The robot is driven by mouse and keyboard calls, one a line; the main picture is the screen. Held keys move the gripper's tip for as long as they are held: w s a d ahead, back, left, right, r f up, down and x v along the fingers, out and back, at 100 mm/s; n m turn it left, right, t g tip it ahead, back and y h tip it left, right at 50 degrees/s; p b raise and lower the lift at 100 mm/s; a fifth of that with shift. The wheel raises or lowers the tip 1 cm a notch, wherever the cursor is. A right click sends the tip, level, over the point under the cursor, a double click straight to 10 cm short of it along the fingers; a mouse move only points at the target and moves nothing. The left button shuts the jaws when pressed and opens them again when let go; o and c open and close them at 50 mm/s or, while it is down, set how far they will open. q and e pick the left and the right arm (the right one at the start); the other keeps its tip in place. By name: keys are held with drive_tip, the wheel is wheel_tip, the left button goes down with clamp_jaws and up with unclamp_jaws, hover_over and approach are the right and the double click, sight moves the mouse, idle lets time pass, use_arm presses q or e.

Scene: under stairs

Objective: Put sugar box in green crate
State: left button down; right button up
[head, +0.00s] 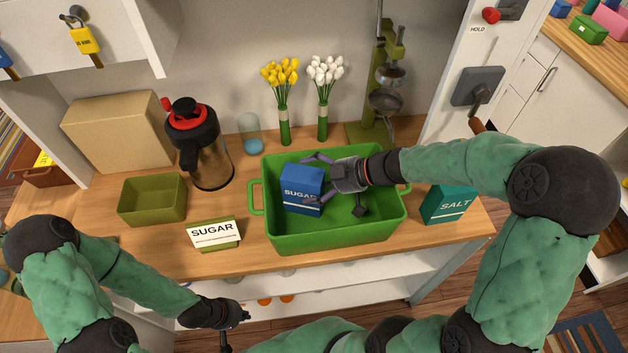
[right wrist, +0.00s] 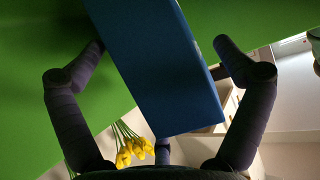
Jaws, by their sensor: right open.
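The blue sugar box (head: 303,187) stands inside the green crate (head: 330,241), left of its middle. My right gripper (head: 312,179) reaches into the crate from the right, its fingers spread to either side of the box. In the right wrist view the blue box (right wrist: 160,70) lies between the two open fingers (right wrist: 160,60), with a gap at least on the right. Green crate surface (right wrist: 40,120) fills much of that view. My left gripper (head: 236,327) is low, in front of the counter, away from the box; its jaw opening is unclear.
A teal salt box (head: 448,204) stands right of the crate. A sugar label (head: 213,233), an olive bin (head: 152,199) and a red-topped jug (head: 205,150) are to its left. Vases of yellow (head: 283,100) and white flowers (head: 324,95) and a green press (head: 385,100) stand behind.

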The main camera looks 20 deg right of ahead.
drive_tip(key=shift+r, duration=0.1)
drive_tip(key=shift+s+d+r, duration=0.1)
drive_tip(key=shift+d+r, duration=0.05)
drive_tip(key=shift+r, duration=0.05)
drive_tip(key=p+v, duration=0.4)
drive_tip(key=v, duration=0.7)
drive_tip(key=shift+s+r, duration=0.15)
drive_tip(key=shift+s, duration=0.1)
drive_tip(key=shift+d, duration=0.15)
